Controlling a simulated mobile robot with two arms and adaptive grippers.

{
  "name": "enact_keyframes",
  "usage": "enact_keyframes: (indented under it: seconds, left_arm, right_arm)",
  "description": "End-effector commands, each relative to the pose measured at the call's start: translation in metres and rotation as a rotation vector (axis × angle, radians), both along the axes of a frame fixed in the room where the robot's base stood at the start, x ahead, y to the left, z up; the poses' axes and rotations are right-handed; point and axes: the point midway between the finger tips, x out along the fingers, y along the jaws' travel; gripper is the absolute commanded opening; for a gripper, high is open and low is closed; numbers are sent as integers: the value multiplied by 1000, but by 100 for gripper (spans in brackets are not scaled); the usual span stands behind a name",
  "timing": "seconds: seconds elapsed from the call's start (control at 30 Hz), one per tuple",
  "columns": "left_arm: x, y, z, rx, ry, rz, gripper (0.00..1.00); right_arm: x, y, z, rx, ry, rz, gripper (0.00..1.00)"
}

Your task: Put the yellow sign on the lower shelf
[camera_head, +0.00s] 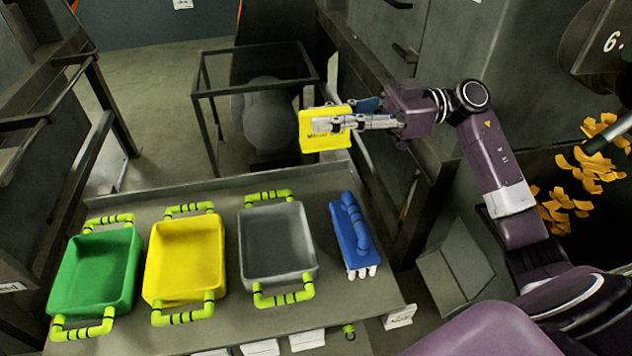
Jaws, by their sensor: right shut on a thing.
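A yellow sign (313,141) with small dark lettering is in the head view, above and beyond the table's far edge. My right gripper (330,124) is shut on the yellow sign and holds it raised in the air, with silver fingers across its face. My left gripper does not show. I cannot tell which surface is the lower shelf.
A metal table (330,325) holds a green tray (98,268), a yellow tray (185,262), a grey tray (277,245) and a blue tool (352,238). A dark frame stand (205,93) is behind. Orange pieces (585,165) lie at right.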

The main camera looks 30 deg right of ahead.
Motion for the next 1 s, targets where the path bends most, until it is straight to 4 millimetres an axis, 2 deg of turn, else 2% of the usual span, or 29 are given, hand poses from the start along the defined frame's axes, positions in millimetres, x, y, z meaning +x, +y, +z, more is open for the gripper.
enact_keyframes:
  seconds: [0.2,0.33,0.57,0.8,1.0]
  left_arm:
    - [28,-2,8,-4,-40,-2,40]
    - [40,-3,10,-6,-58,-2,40]
    - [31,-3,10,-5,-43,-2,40]
    - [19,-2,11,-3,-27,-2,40]
    - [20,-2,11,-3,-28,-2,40]
  right_arm:
    - [0,1,-58,6,5,-1,0]
    - [0,0,-86,5,3,-1,0]
    - [0,0,-108,2,1,-1,0]
    - [0,0,-142,2,0,-1,0]
    - [0,0,-148,0,-1,0,0]
